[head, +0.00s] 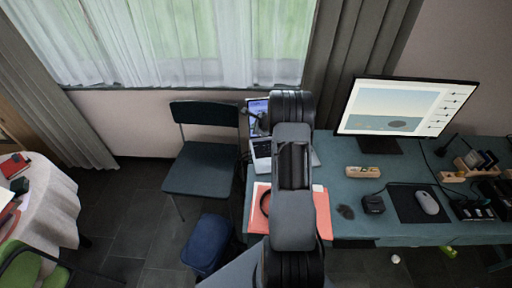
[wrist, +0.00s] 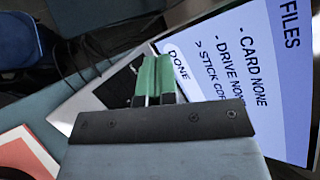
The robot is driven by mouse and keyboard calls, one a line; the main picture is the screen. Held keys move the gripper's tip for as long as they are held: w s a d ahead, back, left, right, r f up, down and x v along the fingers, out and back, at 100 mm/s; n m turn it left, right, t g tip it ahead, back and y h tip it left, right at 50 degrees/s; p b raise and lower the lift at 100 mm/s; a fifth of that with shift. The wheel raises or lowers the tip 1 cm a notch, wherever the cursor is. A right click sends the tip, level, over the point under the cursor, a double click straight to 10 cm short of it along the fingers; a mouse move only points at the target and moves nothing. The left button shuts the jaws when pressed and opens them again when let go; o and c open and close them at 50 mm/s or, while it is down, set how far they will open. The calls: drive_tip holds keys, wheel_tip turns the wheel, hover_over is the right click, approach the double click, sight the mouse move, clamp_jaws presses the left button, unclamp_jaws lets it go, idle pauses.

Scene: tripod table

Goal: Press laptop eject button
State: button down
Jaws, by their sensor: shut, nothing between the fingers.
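The laptop (head: 262,152) stands open on the left end of the desk, partly hidden by my arm. In the wrist view its lit blue screen (wrist: 225,60) shows "FILES", lines for card, drive and stick, and "DONE". Its pale base with a dark keyboard area (wrist: 112,88) lies left of the screen. My gripper (wrist: 156,78) has its green fingertips shut and empty, overlapping the laptop near the screen's lower edge in the picture. I cannot tell whether they touch it. I cannot make out an eject button; part of the laptop is behind my gripper.
An orange-red folder (head: 322,212) lies in front of the laptop on the teal desk (head: 350,225). A monitor (head: 405,108), a mouse (head: 427,202) and small items stand to the right. A dark chair (head: 203,165) and a blue bin-like object (head: 207,243) are left of the desk.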

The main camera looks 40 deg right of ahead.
drive_tip(key=shift+f, duration=0.15)
drive_tip(key=b, duration=0.4)
hover_over(255, 147)
wheel_tip(255, 147, down, 7)
drive_tip(key=shift+d+f, duration=0.1)
drive_tip(key=shift+f+b, duration=0.65)
drive_tip(key=shift+b, duration=0.45)
drive_tip(key=shift+s+f+b, duration=0.1)
drive_tip(key=shift+f+b, duration=0.65)
drive_tip(key=shift+b, duration=0.5)
idle(1.4)
drive_tip(key=shift+r, duration=0.15)
idle(0.3)
drive_tip(key=shift+r+p, duration=0.3)
drive_tip(key=shift+r, duration=0.3)
drive_tip(key=shift+r+p, duration=1.55)
drive_tip(key=shift+r, duration=0.95)
